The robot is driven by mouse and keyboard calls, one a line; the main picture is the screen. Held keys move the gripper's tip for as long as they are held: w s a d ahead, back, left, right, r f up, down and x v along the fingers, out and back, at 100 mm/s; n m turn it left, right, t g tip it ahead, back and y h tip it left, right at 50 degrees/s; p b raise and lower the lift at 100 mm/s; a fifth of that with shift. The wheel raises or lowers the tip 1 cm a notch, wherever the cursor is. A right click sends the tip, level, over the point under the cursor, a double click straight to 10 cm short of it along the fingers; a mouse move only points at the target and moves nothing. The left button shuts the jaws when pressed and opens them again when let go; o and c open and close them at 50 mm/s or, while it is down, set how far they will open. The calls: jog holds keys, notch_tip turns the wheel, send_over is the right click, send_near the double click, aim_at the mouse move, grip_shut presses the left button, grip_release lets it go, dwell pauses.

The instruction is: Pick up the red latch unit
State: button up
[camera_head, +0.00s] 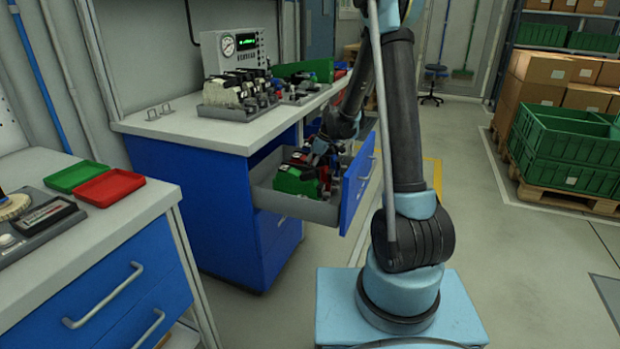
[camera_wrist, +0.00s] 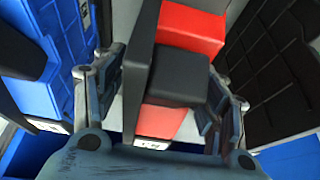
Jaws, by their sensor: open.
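The red latch unit (camera_wrist: 190,28) shows in the wrist view as a red block with a dark grey side and a black block on its front. My gripper (camera_wrist: 170,88) is open, with one finger to the left and one to the right of the unit. I cannot tell whether either finger touches it. The unit's lower end is partly hidden by my gripper's body. In the head view my gripper (camera_head: 320,152) reaches down into the open drawer (camera_head: 310,212) of the blue workbench, and I cannot single out the unit there.
In the wrist view a blue part (camera_wrist: 30,55) lies on the left and a black part (camera_wrist: 275,75) on the right, both close to the fingers. A green part (camera_head: 297,181) lies in the drawer. The drawer's blue front (camera_head: 357,187) stands near my arm.

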jog(key=shift+x, duration=0.9)
jog(key=c, duration=1.4)
jog(key=shift+r, duration=0.1)
jog(key=shift+r, duration=9.2)
